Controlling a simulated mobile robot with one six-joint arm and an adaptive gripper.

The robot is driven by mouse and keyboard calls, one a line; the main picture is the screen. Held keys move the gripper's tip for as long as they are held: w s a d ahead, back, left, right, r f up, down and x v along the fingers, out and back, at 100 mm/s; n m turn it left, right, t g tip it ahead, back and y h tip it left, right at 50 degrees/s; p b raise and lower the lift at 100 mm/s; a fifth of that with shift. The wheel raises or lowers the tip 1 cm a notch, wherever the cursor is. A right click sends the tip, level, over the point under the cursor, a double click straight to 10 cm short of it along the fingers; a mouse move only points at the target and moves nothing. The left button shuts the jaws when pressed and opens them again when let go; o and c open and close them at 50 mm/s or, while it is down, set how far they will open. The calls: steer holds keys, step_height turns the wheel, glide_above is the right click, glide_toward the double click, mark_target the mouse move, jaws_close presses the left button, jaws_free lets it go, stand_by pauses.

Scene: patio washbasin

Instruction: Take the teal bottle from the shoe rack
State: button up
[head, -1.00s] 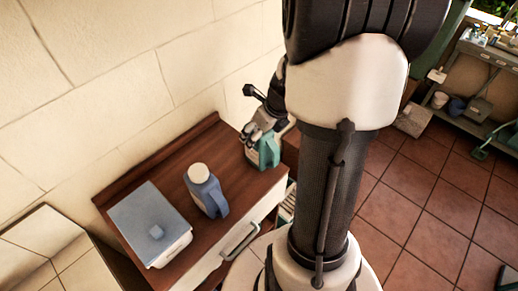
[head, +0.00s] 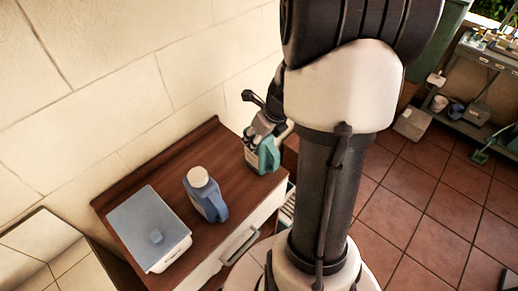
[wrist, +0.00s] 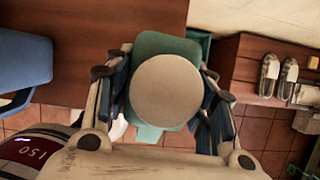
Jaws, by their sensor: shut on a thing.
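The teal bottle (head: 265,157) is at the far right end of the wooden cabinet top (head: 165,158) in the head view. My gripper (head: 257,141) reaches down onto its upper part. In the wrist view the bottle's teal body (wrist: 158,43) shows behind its large round cream cap (wrist: 166,90). The fingers of my gripper (wrist: 166,98) are shut on the bottle from both sides. I cannot tell whether its base touches the wood.
A blue jug (head: 209,199) with a white cap and a lidded blue-and-white box (head: 150,225) stand left of the bottle. A wall rises behind. A wooden unit with slippers (wrist: 269,72) shows in the wrist view. Tiled floor (head: 435,195) is open at right.

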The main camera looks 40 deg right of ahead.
jaws_close()
steer(key=shift+r, duration=0.15)
stand_by(0.4)
